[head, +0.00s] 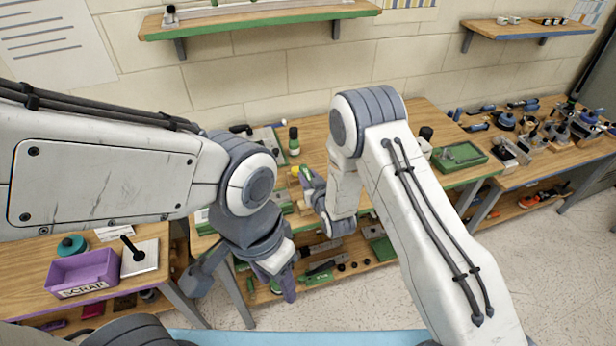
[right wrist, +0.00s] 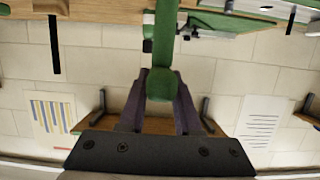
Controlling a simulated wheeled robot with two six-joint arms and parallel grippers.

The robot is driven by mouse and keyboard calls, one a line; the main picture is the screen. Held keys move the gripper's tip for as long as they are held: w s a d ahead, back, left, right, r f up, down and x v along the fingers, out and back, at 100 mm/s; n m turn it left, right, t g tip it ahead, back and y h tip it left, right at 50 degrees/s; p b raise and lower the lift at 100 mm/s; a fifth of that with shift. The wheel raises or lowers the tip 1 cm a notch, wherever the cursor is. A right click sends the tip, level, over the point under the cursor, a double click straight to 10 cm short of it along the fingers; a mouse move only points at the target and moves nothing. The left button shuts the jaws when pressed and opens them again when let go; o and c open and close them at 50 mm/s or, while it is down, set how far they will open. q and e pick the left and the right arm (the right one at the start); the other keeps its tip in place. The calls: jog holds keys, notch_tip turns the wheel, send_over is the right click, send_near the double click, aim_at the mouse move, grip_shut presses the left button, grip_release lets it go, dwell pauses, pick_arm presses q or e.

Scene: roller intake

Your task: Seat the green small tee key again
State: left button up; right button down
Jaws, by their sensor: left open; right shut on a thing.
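The green small tee key (right wrist: 163,84) is between the purple fingers of my right gripper (right wrist: 161,100) in the right wrist view. Its green bar runs from the fingers up to the top edge of that view, and its far end is not clear. In the head view my right gripper (head: 308,186) hangs over the middle bench, and the key is mostly hidden there. My left gripper (head: 278,280) is open and empty, lower and in front of the bench edge. Where the key seats is hidden by my arms.
The middle bench (head: 425,118) holds a dark-capped green bottle (head: 294,141) and a green tray (head: 460,156). A purple scrap bin (head: 84,274) stands on the left bench. The right bench (head: 570,168) is crowded with tools. A lower shelf (head: 345,268) holds loose parts.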

jog(key=shift+f+b, duration=1.1)
jog(key=shift+f, duration=0.05)
jog(key=c, duration=0.9)
grip_release()
jog(key=shift+r, duration=0.1)
jog(key=shift+r+p, duration=0.7)
jog(key=shift+r, duration=0.7)
jog(key=o, duration=0.5)
jog(key=shift+o, duration=0.2)
